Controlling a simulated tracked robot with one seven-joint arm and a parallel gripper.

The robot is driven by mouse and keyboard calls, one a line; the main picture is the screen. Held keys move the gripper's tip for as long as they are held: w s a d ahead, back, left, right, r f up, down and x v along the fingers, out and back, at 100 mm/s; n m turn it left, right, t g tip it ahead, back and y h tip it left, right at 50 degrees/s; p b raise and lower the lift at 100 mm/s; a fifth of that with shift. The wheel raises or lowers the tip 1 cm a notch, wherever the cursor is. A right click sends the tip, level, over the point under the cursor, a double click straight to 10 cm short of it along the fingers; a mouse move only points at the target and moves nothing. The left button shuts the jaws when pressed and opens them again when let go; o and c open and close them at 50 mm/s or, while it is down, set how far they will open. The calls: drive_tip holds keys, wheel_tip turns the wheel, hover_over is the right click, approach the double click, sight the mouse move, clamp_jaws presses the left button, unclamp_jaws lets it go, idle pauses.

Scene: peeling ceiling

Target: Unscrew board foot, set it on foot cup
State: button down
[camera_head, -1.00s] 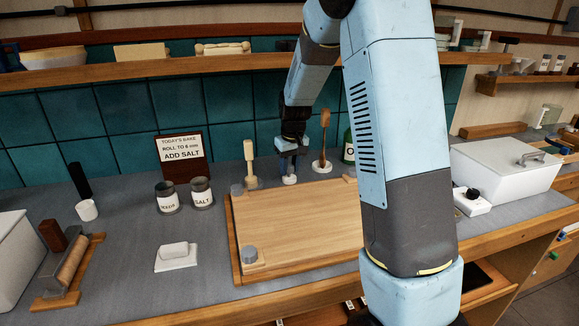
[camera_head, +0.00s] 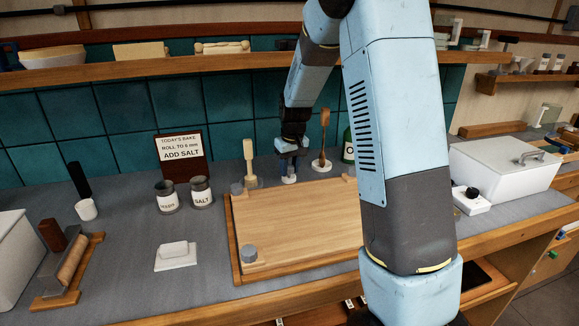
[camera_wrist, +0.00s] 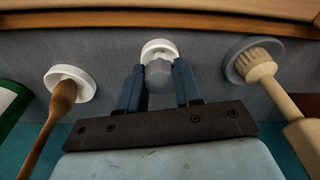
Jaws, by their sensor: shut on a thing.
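My gripper (camera_head: 289,168) points down behind the far edge of the wooden board (camera_head: 300,218). In the wrist view my gripper (camera_wrist: 158,88) is shut on a grey board foot (camera_wrist: 158,76), a short cylinder between its two blue fingers. The white foot cup (camera_wrist: 159,46) is directly at the foot's lower end; it also shows under the fingers in the head view (camera_head: 289,180). I cannot tell whether the foot touches the cup. Other grey feet stand on the board's near-left corner (camera_head: 249,253) and far-left corner (camera_head: 237,189).
A pale brush (camera_head: 250,165) in a grey holder stands left of my gripper, and a brown brush (camera_head: 323,150) in a white holder stands right. The salt tin (camera_head: 201,192) and sign (camera_head: 181,148) are further left. A shelf (camera_head: 150,70) runs above.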

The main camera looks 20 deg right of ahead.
drive_tip(key=shift+f, duration=0.5)
drive_tip(key=c, duration=0.7)
unclamp_jaws()
drive_tip(key=shift+r, duration=0.1)
drive_tip(key=r, duration=0.4)
drive_tip(key=s+r, duration=0.1)
drive_tip(key=r, duration=0.1)
drive_tip(key=shift+d+r, duration=0.2)
drive_tip(key=shift+r, duration=0.2)
wheel_tip(320, 180, up, 5)
drive_tip(key=shift+s+f, duration=0.1)
drive_tip(key=shift+s, duration=0.05)
